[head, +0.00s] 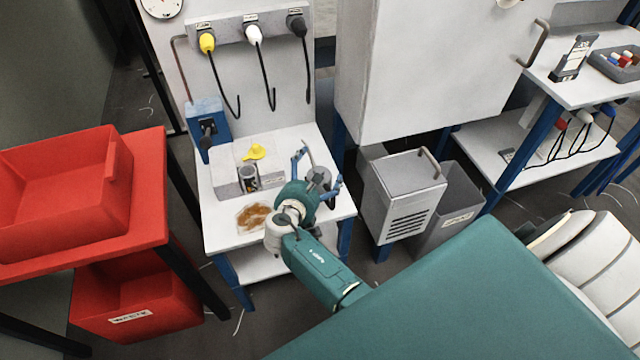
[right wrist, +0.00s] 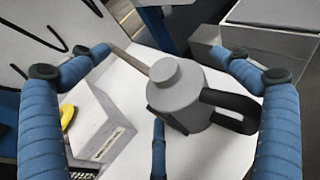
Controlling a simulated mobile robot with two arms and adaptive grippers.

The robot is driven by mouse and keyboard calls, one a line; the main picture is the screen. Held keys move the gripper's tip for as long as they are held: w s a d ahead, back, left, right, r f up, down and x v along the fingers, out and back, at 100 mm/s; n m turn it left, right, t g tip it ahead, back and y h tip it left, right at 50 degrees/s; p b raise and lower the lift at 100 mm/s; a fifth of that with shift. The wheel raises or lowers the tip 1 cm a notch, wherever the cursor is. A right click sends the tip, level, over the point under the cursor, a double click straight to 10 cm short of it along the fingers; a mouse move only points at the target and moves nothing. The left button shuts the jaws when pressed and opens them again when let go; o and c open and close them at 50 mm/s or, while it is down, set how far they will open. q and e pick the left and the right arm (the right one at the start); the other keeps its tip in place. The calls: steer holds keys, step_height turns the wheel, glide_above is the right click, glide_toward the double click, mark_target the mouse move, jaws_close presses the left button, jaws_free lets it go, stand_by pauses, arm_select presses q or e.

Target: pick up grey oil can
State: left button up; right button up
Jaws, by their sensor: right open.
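The grey oil can (right wrist: 182,97) stands in the middle of the right wrist view. It has a round cap, a long thin spout pointing to the upper left and a black handle on the right. In the head view the can (head: 321,180) is partly hidden by my right gripper (head: 321,172). My right gripper is open, and its blue fingers (right wrist: 160,110) spread on both sides of the can in the right wrist view. A further finger shows in front of the can. I cannot tell whether any finger touches it. My left gripper is not in view.
The white table (head: 222,230) also holds a grey block (head: 223,172) with a yellow item (head: 256,152), a dark cup (head: 248,178) and a brown patch (head: 254,216). A panel with hanging cables stands behind. Red bins (head: 60,195) are left, a grey vented box (head: 405,190) right.

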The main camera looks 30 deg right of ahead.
steer(key=shift+w+d+f, duration=0.15)
steer(key=shift+w+d, duration=0.05)
steer(key=c, duration=1.8)
steer(key=shift+o, duration=0.2)
